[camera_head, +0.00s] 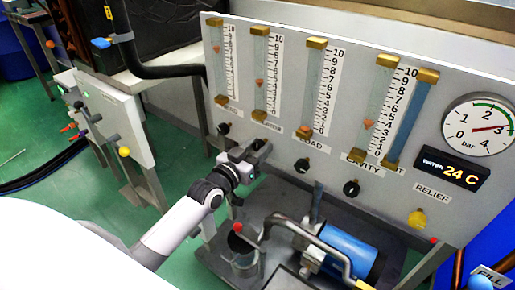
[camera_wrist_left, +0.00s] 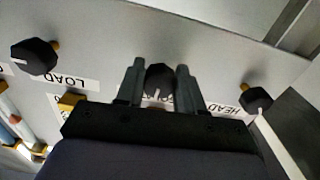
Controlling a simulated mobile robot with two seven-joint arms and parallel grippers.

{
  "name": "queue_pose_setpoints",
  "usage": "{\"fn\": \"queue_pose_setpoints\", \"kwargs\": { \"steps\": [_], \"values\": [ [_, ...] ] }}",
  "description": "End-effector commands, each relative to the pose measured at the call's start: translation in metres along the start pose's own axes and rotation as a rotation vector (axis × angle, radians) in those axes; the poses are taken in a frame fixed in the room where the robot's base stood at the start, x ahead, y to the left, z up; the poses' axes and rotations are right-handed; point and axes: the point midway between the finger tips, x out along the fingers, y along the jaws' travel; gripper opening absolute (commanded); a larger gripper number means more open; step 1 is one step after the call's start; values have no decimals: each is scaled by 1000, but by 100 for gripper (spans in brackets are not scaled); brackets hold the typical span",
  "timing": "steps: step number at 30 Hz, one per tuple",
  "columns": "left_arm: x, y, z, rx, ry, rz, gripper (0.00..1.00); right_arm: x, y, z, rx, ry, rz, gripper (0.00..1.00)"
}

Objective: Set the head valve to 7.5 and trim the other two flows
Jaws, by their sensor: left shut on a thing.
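The grey panel carries upright flow tubes with brass ends and orange floats, each above a black valve knob. My left gripper (camera_head: 262,147) is shut on the second knob, whose label is mostly covered. In the wrist view this knob (camera_wrist_left: 159,80) sits between the two fingers, its white mark towards the gripper. The head knob (camera_wrist_left: 256,98) is free to the right and the load knob (camera_wrist_left: 38,57) to the left. The second float (camera_head: 259,80) is near mid-scale; the load float (camera_head: 305,130) is near the bottom.
The cavity knob (camera_head: 351,188) and yellow relief knob (camera_head: 417,218) are further right, below a pressure gauge (camera_head: 480,125) near 3 bar and a display (camera_head: 452,173) reading 24 C. A blue pump (camera_head: 350,252) and pipework stand below the panel.

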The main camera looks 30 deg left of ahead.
Motion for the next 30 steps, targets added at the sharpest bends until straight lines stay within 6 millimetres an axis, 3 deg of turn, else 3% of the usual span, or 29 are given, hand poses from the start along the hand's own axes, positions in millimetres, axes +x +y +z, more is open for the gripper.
{"fn": "queue_pose_setpoints", "kwargs": {
  "steps": [28,29,30],
  "values": [
    [-2,2,7,-2,-16,3,7,1,1,-1,1,4,3,61],
    [-2,2,7,-2,-16,3,40,2,2,-2,0,5,3,61],
    [-2,2,7,-2,-17,3,54,2,2,-2,0,6,4,61]
  ]
}}
